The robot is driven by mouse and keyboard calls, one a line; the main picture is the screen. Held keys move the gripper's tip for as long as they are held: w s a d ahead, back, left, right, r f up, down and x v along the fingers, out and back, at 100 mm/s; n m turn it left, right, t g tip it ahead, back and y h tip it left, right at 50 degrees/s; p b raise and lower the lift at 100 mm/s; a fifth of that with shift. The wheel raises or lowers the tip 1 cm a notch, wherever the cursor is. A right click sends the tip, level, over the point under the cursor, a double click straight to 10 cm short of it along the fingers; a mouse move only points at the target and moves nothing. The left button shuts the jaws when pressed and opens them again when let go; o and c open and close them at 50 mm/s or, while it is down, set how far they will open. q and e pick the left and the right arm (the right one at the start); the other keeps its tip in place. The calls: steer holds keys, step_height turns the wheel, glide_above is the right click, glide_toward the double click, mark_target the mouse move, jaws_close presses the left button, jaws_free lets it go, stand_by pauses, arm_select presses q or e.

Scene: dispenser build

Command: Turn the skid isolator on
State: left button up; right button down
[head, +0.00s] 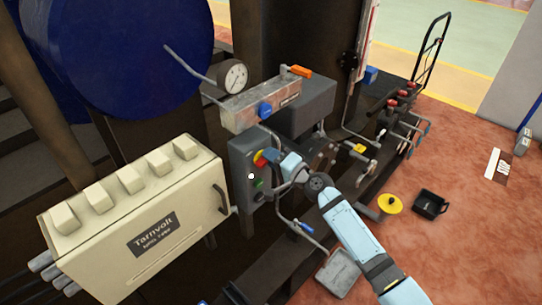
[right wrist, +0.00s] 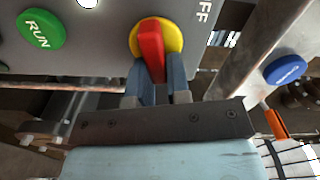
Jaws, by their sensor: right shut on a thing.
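The skid isolator is a red handle (right wrist: 151,42) on a yellow disc (right wrist: 174,36), set on a grey control box (head: 240,160). In the right wrist view the handle stands nearly upright in the picture, leaning slightly. Letters "FF" show on the panel to its right; the rest of the label is cut off. My right gripper (head: 273,157) reaches the box front from the right. In the right wrist view its two fingers (right wrist: 154,80) are shut on the lower part of the red handle, one on each side. My left gripper is not in view.
A green RUN button (right wrist: 41,29) is left of the isolator. A cream Tarnvolt cabinet (head: 135,215) stands left of the box. Pipes, a gauge (head: 233,76) and a blue-handled valve (head: 265,109) are close above. A black bin (head: 430,205) lies on the red floor.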

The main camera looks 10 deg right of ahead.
steer(key=shift+f+m, duration=0.25)
steer(key=shift+m, duration=1.05)
steer(key=c, duration=1.1)
jaws_free()
steer(key=v, duration=1.4)
steer(key=shift+a+f, duration=0.1)
